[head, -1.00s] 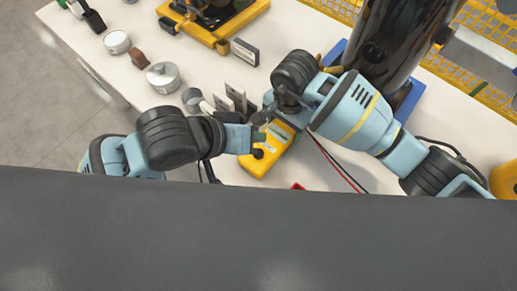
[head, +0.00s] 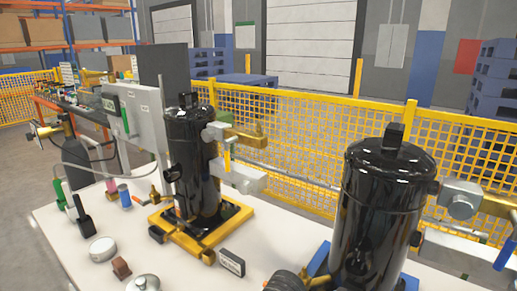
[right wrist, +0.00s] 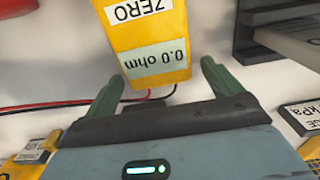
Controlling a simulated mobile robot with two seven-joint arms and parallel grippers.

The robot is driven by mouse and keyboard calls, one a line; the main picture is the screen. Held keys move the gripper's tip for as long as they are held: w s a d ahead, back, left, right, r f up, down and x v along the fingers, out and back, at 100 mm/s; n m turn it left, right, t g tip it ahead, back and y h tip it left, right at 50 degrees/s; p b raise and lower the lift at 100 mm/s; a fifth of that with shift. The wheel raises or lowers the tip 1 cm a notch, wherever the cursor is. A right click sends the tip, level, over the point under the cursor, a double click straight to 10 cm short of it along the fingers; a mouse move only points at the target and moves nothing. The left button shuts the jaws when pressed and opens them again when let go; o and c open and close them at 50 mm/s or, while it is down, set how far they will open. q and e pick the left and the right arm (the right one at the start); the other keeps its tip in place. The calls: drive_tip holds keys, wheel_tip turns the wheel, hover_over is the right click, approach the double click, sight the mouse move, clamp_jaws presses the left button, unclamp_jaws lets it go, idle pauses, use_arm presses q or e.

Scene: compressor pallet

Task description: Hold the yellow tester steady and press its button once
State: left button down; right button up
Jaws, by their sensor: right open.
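The yellow tester (right wrist: 152,40) shows in the right wrist view at the top centre, upside down, with a ZERO label and a display reading 0.0 ohm. Its button is not visible there. My right gripper (right wrist: 163,72) is open, its two green fingers on either side of the tester's near end. The left finger is close to the tester's edge; I cannot tell whether it touches. A gap shows at the right finger. The tester and both grippers are outside the head view, which shows only a dark part of my arm at the bottom edge. My left gripper is in neither view.
In the head view, a black compressor (head: 195,160) stands on a yellow pallet (head: 236,222), and another black compressor (head: 378,225) stands at the right. A silver round part (head: 102,248) and brown block (head: 121,268) lie on the white table (head: 62,228). Red and black leads pass by the tester.

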wheel_tip(320, 180, up, 12)
drive_tip(key=shift+f, duration=0.15)
idle(0.4)
